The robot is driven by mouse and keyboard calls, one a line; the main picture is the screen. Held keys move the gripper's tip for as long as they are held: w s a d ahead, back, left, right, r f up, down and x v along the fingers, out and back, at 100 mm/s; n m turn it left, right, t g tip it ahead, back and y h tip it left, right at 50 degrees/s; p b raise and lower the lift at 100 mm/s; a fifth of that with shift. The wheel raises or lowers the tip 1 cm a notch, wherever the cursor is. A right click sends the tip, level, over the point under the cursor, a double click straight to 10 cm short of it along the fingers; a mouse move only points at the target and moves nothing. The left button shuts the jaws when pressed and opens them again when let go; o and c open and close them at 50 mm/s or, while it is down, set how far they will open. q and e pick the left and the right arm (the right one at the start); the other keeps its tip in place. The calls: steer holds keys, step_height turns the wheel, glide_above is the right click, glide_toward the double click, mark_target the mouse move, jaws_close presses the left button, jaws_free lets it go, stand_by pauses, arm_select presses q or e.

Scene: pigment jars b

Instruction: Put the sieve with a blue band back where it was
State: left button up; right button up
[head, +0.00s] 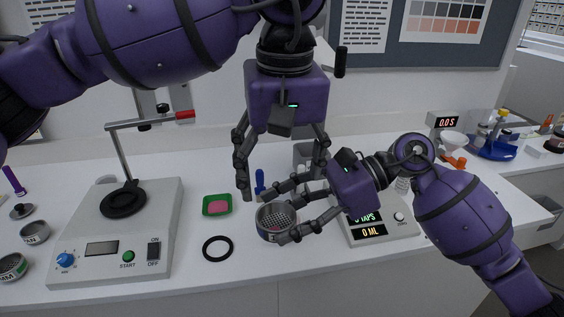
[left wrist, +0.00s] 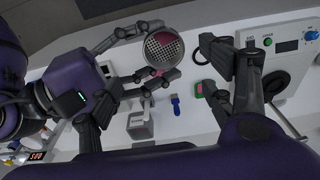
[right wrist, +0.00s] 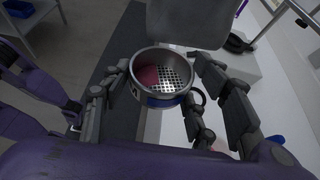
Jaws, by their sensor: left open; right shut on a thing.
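A round metal sieve (head: 276,221) with a perforated bottom is held above or at the front of the table; I cannot tell if it touches. My right gripper (head: 271,216) is shut on its wall, a finger on either side. In the right wrist view the sieve (right wrist: 150,60) shows a blue band low on its outside and reddish powder inside. It also shows in the left wrist view (left wrist: 164,48). My left gripper (head: 282,172) is open and empty, above and behind the sieve, pointing down. Two similar metal cups or sieves (head: 35,232) (head: 12,267) stand at the far left.
A white device (head: 115,262) with a post and black ring stands left. A loose black ring (head: 217,248) and a green tray (head: 216,212) with a pink pad lie left of the sieve. A blue-handled tool (head: 259,181) is behind. A counter unit (head: 385,229) stands right.

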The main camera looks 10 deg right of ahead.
mark_target(280, 224)
arm_select(q)
steer(key=f, duration=0.3)
steer(key=w+f, duration=0.1)
steer(key=f, duration=0.7)
steer(key=shift+w, duration=0.15)
steer(key=c, duration=1.3)
steer(key=shift+c, duration=0.4)
arm_select(e)
steer(key=o, duration=1.4)
steer(key=shift+c, duration=0.2)
